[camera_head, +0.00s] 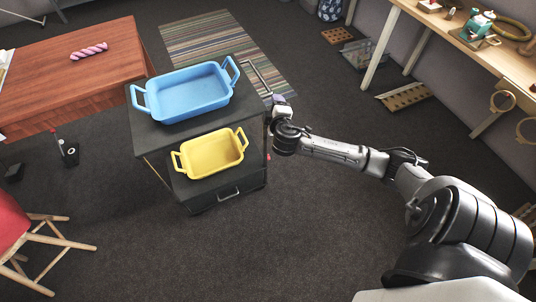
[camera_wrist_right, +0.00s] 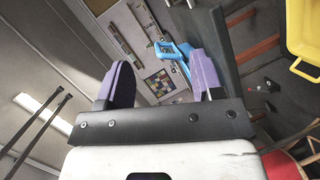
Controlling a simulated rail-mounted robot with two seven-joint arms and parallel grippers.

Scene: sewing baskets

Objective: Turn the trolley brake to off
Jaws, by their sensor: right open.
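The dark trolley (camera_head: 200,197) stands in the middle of the head view. A blue basket (camera_head: 195,92) is on its top and a yellow basket (camera_head: 212,154) on a lower level. A bent metal handle (camera_head: 258,76) rises at its far right corner. My right gripper (camera_head: 279,101) is beside the trolley's right side, near that handle. In the right wrist view the purple fingers (camera_wrist_right: 160,62) are apart with nothing between them. A small red spot (camera_head: 268,155) shows low by the trolley's right side; I cannot tell whether it is the brake. My left gripper is out of view.
A wooden table (camera_head: 85,65) with a pink twisted item (camera_head: 89,51) is at the left. A red chair (camera_head: 12,222) stands front left. A striped rug (camera_head: 215,42) lies behind the trolley. A workbench (camera_head: 470,45) is at the right. The floor in front is clear.

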